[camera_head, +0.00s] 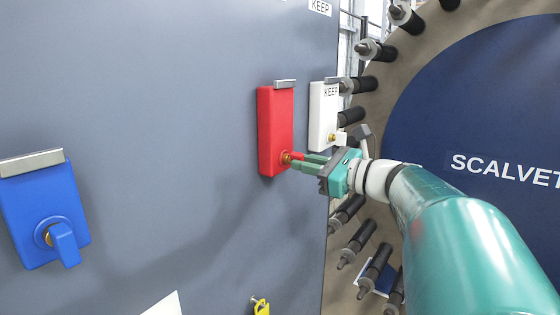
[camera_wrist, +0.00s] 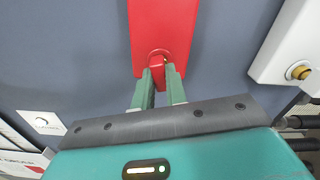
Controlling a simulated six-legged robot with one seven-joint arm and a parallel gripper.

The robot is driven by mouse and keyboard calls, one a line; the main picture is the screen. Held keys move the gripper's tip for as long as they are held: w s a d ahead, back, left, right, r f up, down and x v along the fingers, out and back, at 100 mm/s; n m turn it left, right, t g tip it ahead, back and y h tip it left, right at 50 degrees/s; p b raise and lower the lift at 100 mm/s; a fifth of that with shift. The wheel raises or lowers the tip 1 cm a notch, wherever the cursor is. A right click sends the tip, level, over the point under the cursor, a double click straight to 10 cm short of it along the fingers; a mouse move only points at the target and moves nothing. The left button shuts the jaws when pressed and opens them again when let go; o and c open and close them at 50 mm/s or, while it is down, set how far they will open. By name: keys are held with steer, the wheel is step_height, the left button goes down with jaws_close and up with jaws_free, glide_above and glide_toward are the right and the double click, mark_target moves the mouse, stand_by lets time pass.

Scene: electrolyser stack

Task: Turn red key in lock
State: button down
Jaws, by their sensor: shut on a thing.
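A red lock box (camera_head: 276,130) is mounted on the grey panel, and a red key sits in the brass lock near its lower end. The red key (camera_head: 297,155) points out to the right in the head view. My gripper (camera_head: 303,162) is at the lock, shut on the red key. In the wrist view the red lock box (camera_wrist: 161,30) is straight ahead, and the red key (camera_wrist: 157,74) shows between the two green fingers of my gripper (camera_wrist: 159,82). The fingers hide part of the key and lock.
A white lock box (camera_head: 323,115) is just right of the red one. A blue lock box (camera_head: 40,205) with a blue key is at the left. The round bolted stack end (camera_head: 480,100) stands behind my arm.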

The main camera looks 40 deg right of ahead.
steer(key=shift+w+a+m, duration=0.1)
steer(key=shift+m, duration=1.1)
steer(key=shift+m, duration=0.4)
steer(key=c, duration=1.3)
jaws_free()
steer(key=shift+c, duration=0.2)
steer(key=v, duration=1.4)
